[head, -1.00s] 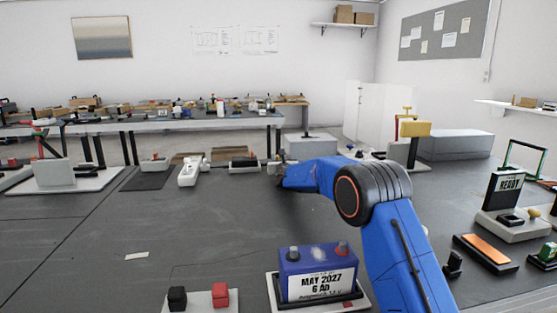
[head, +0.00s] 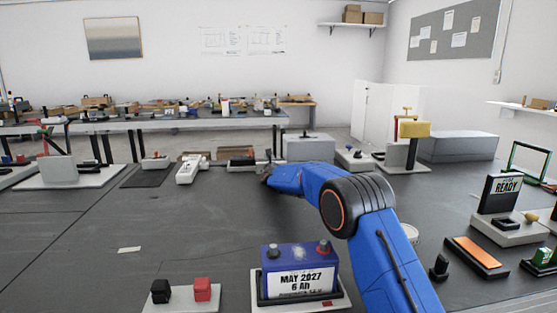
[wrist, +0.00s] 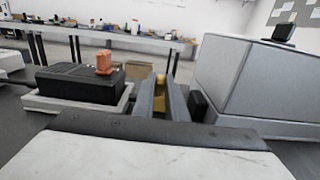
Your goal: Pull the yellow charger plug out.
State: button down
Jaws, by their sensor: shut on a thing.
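The yellow plug (wrist: 159,104) shows as a narrow strip between the two fingers of my gripper (wrist: 165,103) in the wrist view. The fingers are shut on it and hide most of it. I cannot tell whether its far end sits in a socket. In the head view my gripper (head: 267,179) is at the far end of my blue arm, low over the dark tabletop; its fingers and the plug cannot be made out there.
A black box (wrist: 75,84) with an orange block on top stands left of the fingers. A large grey box (wrist: 250,85) stands close on the right. A blue battery (head: 298,265) stands in front.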

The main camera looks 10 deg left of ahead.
jog(key=shift+a+r, duration=0.1)
jog(key=shift+a, duration=0.1)
jog(key=c, duration=1.8)
grip_release()
jog(key=shift+s+a, duration=0.1)
jog(key=shift+o, duration=0.2)
jog(key=v, duration=1.7)
jog(key=shift+s, duration=0.2)
